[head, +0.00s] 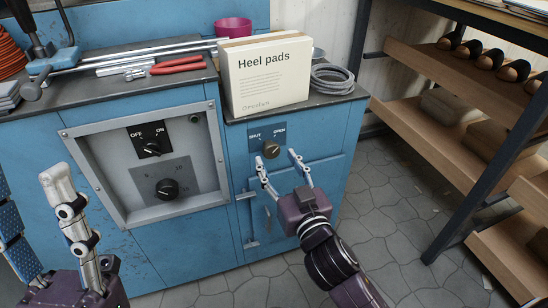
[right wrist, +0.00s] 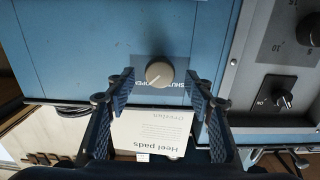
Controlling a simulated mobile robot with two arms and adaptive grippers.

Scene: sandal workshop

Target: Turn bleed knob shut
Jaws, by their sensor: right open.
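The bleed knob (head: 271,149) is a small round tan knob on a dark plate marked SHUT at left and OPEN at right, on the blue cabinet front. In the right wrist view the knob (right wrist: 158,73) appears between the fingertips. I cannot clearly tell which word it points to. My right gripper (head: 279,160) is open and empty, its fingertips just below and in front of the knob. In the right wrist view this gripper (right wrist: 159,80) has one finger on each side of the knob, with no visible contact. My left gripper (head: 56,183) is at the lower left, away from the knob, its opening unclear.
A Heel pads box (head: 265,78) stands on the cabinet top above the knob. A grey panel (head: 115,208) with OFF/ON and dial knobs is to the left. A cable coil (head: 333,78) lies right of the box. A wooden shelf rack (head: 430,105) stands right; floor between is clear.

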